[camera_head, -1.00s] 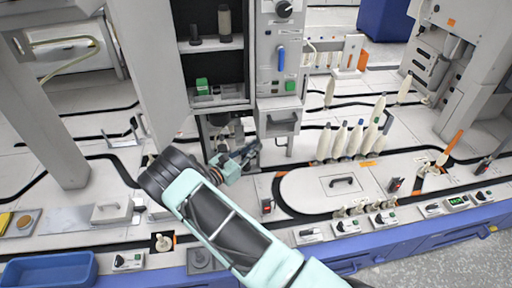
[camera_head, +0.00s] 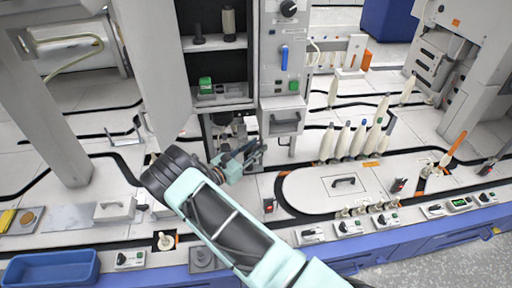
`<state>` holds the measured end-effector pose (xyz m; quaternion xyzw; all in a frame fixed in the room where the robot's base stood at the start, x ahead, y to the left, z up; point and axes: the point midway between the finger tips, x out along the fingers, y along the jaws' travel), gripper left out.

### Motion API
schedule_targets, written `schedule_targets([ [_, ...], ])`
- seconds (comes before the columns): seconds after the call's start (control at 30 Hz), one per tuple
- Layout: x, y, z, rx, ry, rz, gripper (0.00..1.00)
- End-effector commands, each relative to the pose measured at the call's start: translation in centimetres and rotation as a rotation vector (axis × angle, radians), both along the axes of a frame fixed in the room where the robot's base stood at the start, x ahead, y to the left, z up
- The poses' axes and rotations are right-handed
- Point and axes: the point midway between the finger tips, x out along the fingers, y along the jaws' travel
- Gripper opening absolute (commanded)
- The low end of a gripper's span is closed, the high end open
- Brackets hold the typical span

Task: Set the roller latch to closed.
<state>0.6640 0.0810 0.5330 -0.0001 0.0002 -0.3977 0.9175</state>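I cannot tell for sure which part is the roller latch. Mechanism parts (camera_head: 224,119) sit in the dark recess under the open cabinet, just behind my gripper, and are partly hidden. My gripper (camera_head: 254,153) is in front of this recess, left of the white oval platform. Its fingers point right and up. They look small and dark, and I cannot tell whether they are open or shut. An orange lever (camera_head: 458,142) stands tilted on a white mount at the far right, well away from my gripper.
A cabinet (camera_head: 281,70) with a blue handle and green button rises behind my gripper, its door (camera_head: 150,70) open to the left. Cream bobbins (camera_head: 342,140) stand to the right. The oval platform (camera_head: 310,190) has a black handle. A blue tray (camera_head: 50,268) lies front left.

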Motion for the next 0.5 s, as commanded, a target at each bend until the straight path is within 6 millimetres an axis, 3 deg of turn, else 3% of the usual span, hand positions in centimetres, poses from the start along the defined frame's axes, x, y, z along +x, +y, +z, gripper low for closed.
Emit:
schedule_targets([
  [0.5,-6.5,7.0,0.0,0.002,0.001,0.003,0.30],
])
